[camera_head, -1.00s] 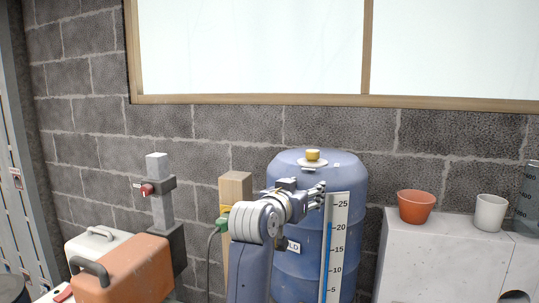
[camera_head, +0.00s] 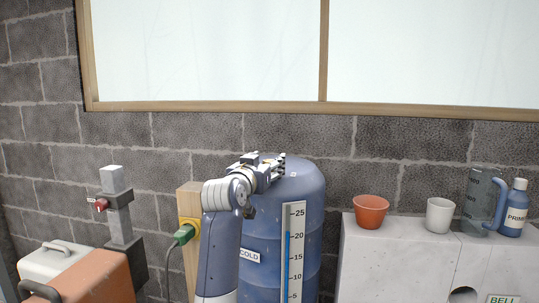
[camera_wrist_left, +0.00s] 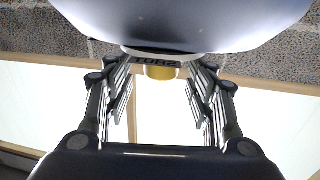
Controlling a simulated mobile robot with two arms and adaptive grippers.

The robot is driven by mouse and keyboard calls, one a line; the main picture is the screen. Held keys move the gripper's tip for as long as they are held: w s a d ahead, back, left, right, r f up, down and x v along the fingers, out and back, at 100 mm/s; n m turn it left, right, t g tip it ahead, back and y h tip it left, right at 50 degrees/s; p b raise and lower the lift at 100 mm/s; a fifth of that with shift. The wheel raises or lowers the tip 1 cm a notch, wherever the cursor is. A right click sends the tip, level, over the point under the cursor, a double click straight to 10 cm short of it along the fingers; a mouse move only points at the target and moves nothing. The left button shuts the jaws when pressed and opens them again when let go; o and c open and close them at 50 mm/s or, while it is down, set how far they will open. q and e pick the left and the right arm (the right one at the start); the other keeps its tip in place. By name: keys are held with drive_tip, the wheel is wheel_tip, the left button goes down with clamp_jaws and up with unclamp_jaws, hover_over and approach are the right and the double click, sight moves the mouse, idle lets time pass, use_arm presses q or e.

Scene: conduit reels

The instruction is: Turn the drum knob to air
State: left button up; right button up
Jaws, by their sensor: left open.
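The blue drum (camera_head: 262,225) stands against the block wall, with a COLD label on its side. My left gripper (camera_head: 277,166) is over the drum's top in the head view and hides the knob there. In the left wrist view the yellow knob (camera_wrist_left: 160,72) shows on a pale round plate, with dark lettering that looks like SHUT upside down. My left gripper is open, with its fingers (camera_wrist_left: 162,80) to either side of the knob. I cannot tell if they touch it. The air mark is not visible. My right gripper is not in view.
A level scale (camera_head: 292,255) stands before the drum. A wooden post (camera_head: 190,208) with a green plug (camera_head: 184,234) is to its left. A terracotta pot (camera_head: 370,211), white cup (camera_head: 440,214), jug (camera_head: 479,200) and primer bottle (camera_head: 513,212) stand right. Cases sit at lower left.

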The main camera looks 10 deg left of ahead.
use_arm(q)
drive_tip(key=shift+w+p, duration=0.45)
drive_tip(key=shift+w, duration=0.85)
drive_tip(key=shift+d, duration=0.1)
drive_tip(key=c, duration=1.1)
